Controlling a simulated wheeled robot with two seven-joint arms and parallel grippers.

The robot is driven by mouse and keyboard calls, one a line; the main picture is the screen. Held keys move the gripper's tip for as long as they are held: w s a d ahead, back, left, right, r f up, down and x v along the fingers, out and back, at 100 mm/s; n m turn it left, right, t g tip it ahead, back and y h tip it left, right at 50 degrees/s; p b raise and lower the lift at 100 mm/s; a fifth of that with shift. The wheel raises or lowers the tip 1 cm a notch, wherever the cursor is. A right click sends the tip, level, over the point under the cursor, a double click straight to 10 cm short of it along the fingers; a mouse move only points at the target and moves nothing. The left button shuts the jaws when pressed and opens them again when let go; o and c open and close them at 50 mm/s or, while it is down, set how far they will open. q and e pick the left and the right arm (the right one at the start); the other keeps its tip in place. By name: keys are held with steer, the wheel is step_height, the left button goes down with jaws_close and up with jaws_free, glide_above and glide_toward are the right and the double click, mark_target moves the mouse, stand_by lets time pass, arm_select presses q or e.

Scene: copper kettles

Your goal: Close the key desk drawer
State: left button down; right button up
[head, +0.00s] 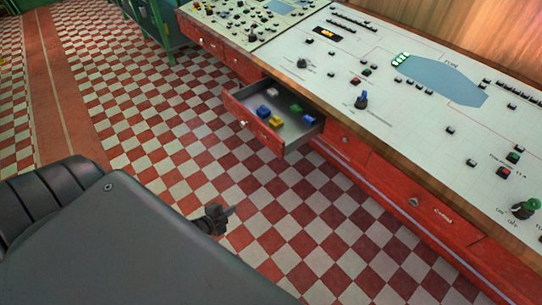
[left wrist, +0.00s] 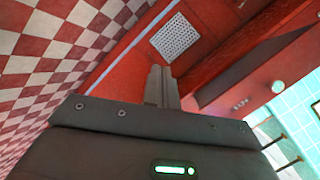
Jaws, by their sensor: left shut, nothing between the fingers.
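The desk drawer (head: 248,121) is red with a grey inside and stands pulled out from the long control desk. It has a pale knob on its front and holds blue, yellow and green blocks. My left gripper (head: 229,211) is over the floor in front of the desk, apart from the drawer and nearer to me in the head view. In the left wrist view my left gripper (left wrist: 161,72) has its fingers together and empty, pointing towards red panelling. My right gripper is not in view.
The control desk (head: 370,75) with buttons and knobs runs along the right. Other red drawers (head: 412,200) in its front look shut. The checkered floor (head: 150,120) is clear on the left. A pale perforated panel (left wrist: 175,38) shows in the left wrist view.

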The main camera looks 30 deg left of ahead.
arm_select(q)
steer(key=w+r+m+t+h, duration=0.1)
steer(key=w+r+m+t, duration=0.2)
steer(key=r, duration=0.4)
steer(key=m+t+h+b, duration=0.2)
steer(key=m+h, duration=0.1)
steer(key=m, duration=0.2)
glide_toward(277, 149)
steer(key=p+x, duration=0.2)
steer(key=x, duration=0.3)
steer(key=shift+w+r, duration=0.1)
steer(key=shift+w, duration=0.05)
steer(key=shift+x, duration=0.8)
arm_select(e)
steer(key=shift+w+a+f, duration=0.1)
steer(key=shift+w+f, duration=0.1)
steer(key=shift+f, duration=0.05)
